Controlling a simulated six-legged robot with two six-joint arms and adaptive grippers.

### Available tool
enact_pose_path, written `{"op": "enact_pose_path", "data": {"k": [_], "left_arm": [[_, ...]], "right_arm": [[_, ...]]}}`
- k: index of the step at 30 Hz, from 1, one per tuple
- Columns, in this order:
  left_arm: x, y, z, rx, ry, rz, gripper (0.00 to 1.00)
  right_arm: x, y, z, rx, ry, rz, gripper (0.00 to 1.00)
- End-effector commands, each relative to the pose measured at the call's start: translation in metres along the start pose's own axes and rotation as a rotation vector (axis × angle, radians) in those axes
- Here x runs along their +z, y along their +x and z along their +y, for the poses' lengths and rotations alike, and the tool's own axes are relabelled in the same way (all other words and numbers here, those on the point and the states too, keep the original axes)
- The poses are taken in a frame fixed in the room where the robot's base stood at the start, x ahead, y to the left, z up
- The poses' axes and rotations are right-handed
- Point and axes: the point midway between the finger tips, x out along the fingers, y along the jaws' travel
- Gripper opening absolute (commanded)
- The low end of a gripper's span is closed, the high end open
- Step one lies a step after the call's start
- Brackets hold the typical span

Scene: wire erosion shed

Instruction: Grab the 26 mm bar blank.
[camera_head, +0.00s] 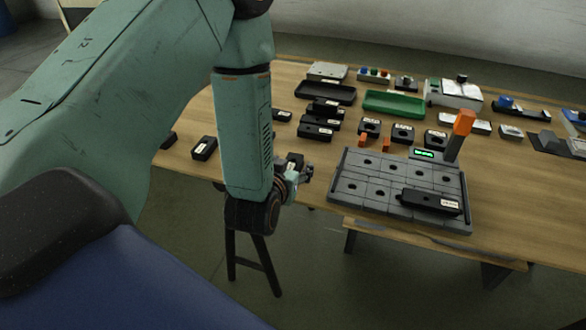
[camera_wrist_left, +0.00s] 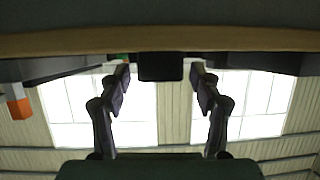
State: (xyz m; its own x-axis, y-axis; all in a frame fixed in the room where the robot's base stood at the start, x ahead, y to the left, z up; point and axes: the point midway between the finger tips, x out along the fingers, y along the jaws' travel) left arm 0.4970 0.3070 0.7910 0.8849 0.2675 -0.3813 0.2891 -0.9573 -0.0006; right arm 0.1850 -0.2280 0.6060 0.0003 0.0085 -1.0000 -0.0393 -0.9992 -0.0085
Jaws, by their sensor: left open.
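Several black labelled blocks lie on the wooden table, and their labels are too small to read, so I cannot tell which is the 26 mm bar blank. One black block (camera_head: 294,159) lies near the table's front edge, just beyond my left gripper (camera_head: 300,176). In the left wrist view, which looks upside down, a dark block (camera_wrist_left: 160,67) shows between the two fingers of my left gripper (camera_wrist_left: 160,80). The fingers are spread apart, with nothing held. My right gripper is in neither view.
A grey fixture plate (camera_head: 345,185) stands to the right with a black labelled block (camera_head: 432,201) on it. An orange-topped post (camera_head: 463,122) rises at its back. Black blocks (camera_head: 314,132), a green tray (camera_head: 393,103) and a black tray (camera_head: 325,93) lie farther back. Another block (camera_head: 204,148) sits left of my arm.

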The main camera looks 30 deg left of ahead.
Motion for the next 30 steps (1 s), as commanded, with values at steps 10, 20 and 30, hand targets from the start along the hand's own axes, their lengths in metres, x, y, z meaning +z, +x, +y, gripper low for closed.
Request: {"op": "enact_pose_path", "data": {"k": [10,20,30], "left_arm": [[0.0,0.021,0.001,0.002,0.002,-0.001,0.64],[0.0,0.02,0.001,0.002,0.001,-0.001,0.44],[0.0,0.02,0.001,0.002,0.002,-0.001,0.15]], "right_arm": [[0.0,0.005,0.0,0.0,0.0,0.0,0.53],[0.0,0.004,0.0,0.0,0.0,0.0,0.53],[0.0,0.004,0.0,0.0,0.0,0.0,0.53]]}}
